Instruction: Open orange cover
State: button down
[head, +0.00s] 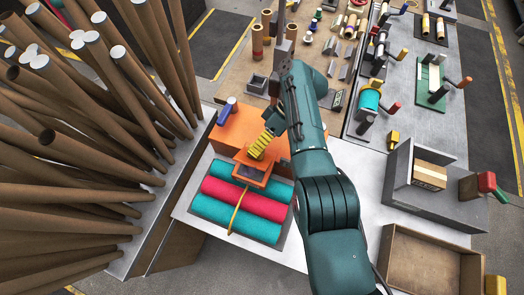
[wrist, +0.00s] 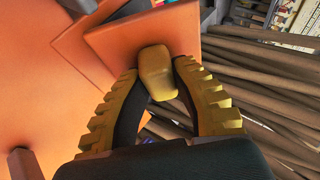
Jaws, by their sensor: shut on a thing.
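An orange machine box (head: 231,122) stands on the light worktop. A smaller orange cover plate (head: 252,182) is at its front, above the felt rolls; it also shows in the wrist view (wrist: 215,22). A yellow knob (wrist: 157,68) sits on that plate. My gripper (wrist: 158,80) has its yellow ribbed fingers closed on the knob from both sides. In the head view my gripper (head: 259,149) is over the box front.
Many brown cardboard tubes (head: 60,150) fan out on the left, close to the box. A grey bin with a carton (head: 430,175) and an empty brown tray (head: 430,265) stand on the right. A board with small parts (head: 310,50) lies behind.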

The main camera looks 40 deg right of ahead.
jog(key=shift+f+b, duration=0.1)
jog(key=shift+b, duration=0.3)
jog(key=c, duration=0.8)
grip_release()
jog(key=shift+w, duration=0.1)
jog(key=shift+d+r+p, duration=0.1)
jog(key=shift+r+p, duration=0.1)
jog(key=shift+p, duration=0.3)
